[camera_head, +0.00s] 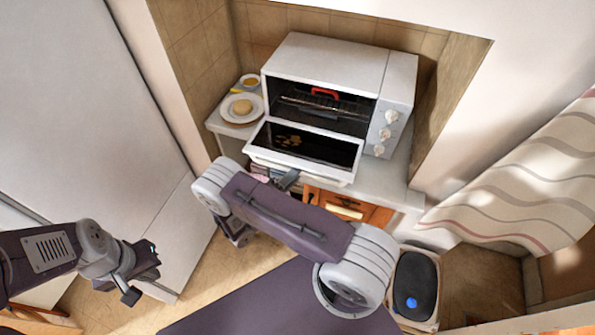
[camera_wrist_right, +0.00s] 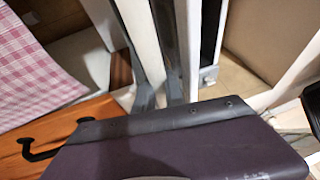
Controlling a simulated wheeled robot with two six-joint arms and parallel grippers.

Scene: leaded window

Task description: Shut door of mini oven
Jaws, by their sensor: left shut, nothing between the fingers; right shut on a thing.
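The white mini oven (camera_head: 318,75) stands on a counter in the alcove. Its door (camera_head: 303,150) is open, folded down to the front with the dark glass facing up. My right gripper (camera_head: 289,178) is at the door's front edge and is shut on it; the grip is partly hidden by the edge. In the right wrist view, the two grey fingers (camera_wrist_right: 158,50) reach up beside the white door frame and dark glass (camera_wrist_right: 211,35). My left gripper (camera_head: 143,279) is shut and empty, low on the left, well away from the oven.
A plate with a bun (camera_head: 241,107) and a small yellow bowl (camera_head: 250,82) stand left of the oven. Below the counter is an orange wooden drawer (camera_head: 350,205) with a handle. A bin (camera_head: 415,285) stands on the floor at right. A striped curtain (camera_head: 520,190) hangs at right.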

